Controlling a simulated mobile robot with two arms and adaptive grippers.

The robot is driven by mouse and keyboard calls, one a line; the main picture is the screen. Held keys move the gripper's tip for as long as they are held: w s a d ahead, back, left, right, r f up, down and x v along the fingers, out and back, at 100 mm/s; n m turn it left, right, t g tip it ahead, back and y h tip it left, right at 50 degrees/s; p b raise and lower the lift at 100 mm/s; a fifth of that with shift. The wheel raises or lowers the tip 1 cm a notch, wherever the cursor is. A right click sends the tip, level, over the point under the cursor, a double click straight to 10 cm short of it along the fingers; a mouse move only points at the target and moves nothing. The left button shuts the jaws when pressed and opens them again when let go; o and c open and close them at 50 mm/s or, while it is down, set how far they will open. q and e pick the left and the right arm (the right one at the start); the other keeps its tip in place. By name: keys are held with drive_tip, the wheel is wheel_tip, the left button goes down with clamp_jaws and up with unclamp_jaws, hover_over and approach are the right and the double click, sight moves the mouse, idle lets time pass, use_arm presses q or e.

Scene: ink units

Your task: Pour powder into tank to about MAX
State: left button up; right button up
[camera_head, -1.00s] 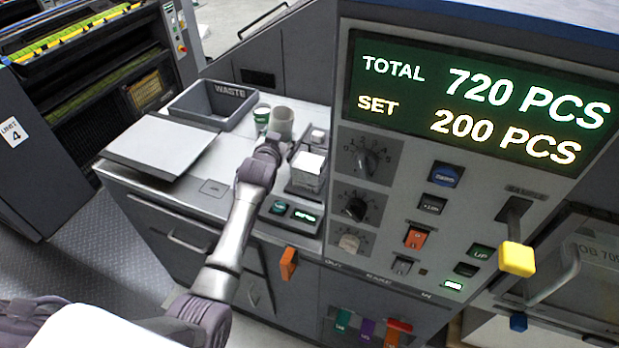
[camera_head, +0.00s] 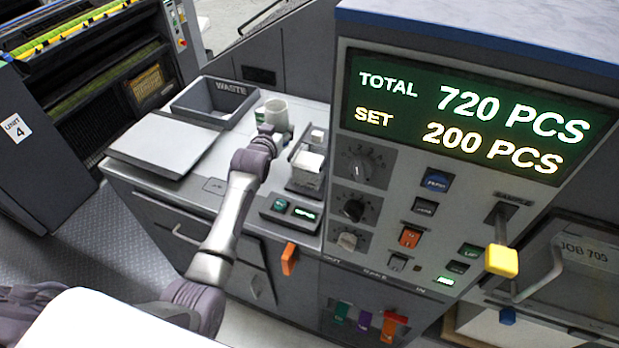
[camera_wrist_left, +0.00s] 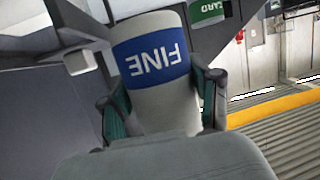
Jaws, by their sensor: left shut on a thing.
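My left gripper (camera_head: 266,133) is shut on a pale cup-like container (camera_head: 275,112) above the back of the machine's worktop. In the left wrist view, the gripper (camera_wrist_left: 163,97) has a finger on each side of this container (camera_wrist_left: 160,100), which carries a blue label reading FINE, upside down in the picture. A small tank-like box with white contents (camera_head: 306,168) stands on the worktop to the right of the gripper. I cannot read any MAX mark or the level. My right gripper is not in view.
A green-labelled container (camera_head: 259,115) stands just behind and left of the held one. A grey WASTE bin (camera_head: 190,112) and a flat pale panel (camera_head: 160,145) lie to the left. The control panel with its lit display (camera_head: 470,118) rises on the right.

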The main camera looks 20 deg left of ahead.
use_arm(q)
drive_tip(key=a+r, duration=0.1)
drive_tip(key=a+r+p, duration=0.1)
drive_tip(key=a, duration=0.1)
drive_tip(key=a+r+p, duration=0.1)
drive_tip(key=a, duration=0.1)
drive_tip(key=shift+w, duration=0.15)
idle(0.6)
